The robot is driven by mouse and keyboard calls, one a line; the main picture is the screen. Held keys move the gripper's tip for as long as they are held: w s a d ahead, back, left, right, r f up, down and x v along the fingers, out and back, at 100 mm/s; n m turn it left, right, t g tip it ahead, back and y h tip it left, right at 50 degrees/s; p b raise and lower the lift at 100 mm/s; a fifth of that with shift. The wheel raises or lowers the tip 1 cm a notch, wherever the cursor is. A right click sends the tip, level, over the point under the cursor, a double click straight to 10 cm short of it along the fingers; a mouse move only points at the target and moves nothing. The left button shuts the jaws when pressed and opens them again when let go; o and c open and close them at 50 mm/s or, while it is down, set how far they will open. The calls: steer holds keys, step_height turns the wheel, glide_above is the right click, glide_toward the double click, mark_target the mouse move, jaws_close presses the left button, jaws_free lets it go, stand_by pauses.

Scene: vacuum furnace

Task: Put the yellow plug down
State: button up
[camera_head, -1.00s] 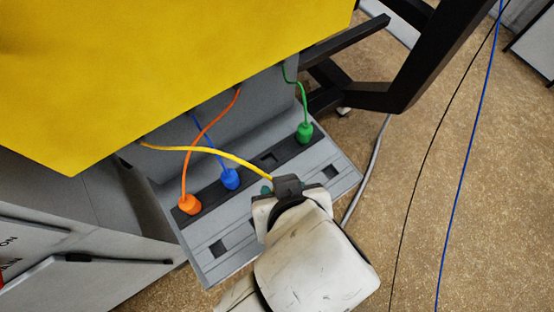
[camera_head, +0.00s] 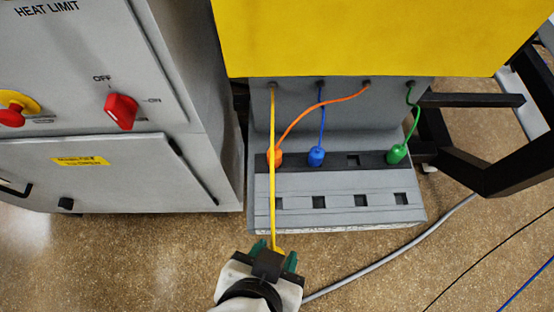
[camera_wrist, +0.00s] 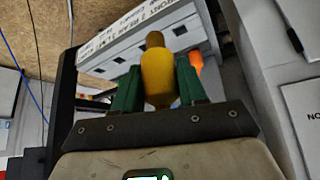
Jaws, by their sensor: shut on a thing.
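My gripper (camera_head: 274,256) is shut on the yellow plug (camera_wrist: 157,76), which sits between its green fingers in the wrist view. In the head view the gripper hides most of the plug. Its yellow cable (camera_head: 272,180) runs nearly straight up to the grey wall under the yellow panel. The gripper is beyond the near left edge of the grey socket block (camera_head: 340,222) in the picture, with floor around it. The block's dark upper strip holds the orange plug (camera_head: 275,157), blue plug (camera_head: 316,156) and green plug (camera_head: 397,154), with one empty socket (camera_head: 353,160).
The block's lower row shows several empty square sockets (camera_head: 361,200). A grey cabinet (camera_head: 110,170) with a red switch (camera_head: 121,110) stands at the left. A black frame (camera_head: 500,160) and a grey floor cable (camera_head: 400,255) are at the right. Open floor (camera_head: 130,260) lies in front.

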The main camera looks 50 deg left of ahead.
steer(key=w+a+f, duration=0.4)
steer(key=a+f, duration=0.1)
steer(key=w+a+f+p, duration=0.1)
steer(key=w+a+f, duration=0.3)
steer(key=w, duration=0.1)
steer(key=shift+w+a+f, duration=0.1)
steer(key=shift+a+f, duration=0.25)
steer(key=shift+f+p, duration=0.45)
steer(key=shift+f, duration=1.15)
steer(key=shift+f, duration=0.25)
steer(key=o, duration=1)
steer(key=shift+o, duration=0.2)
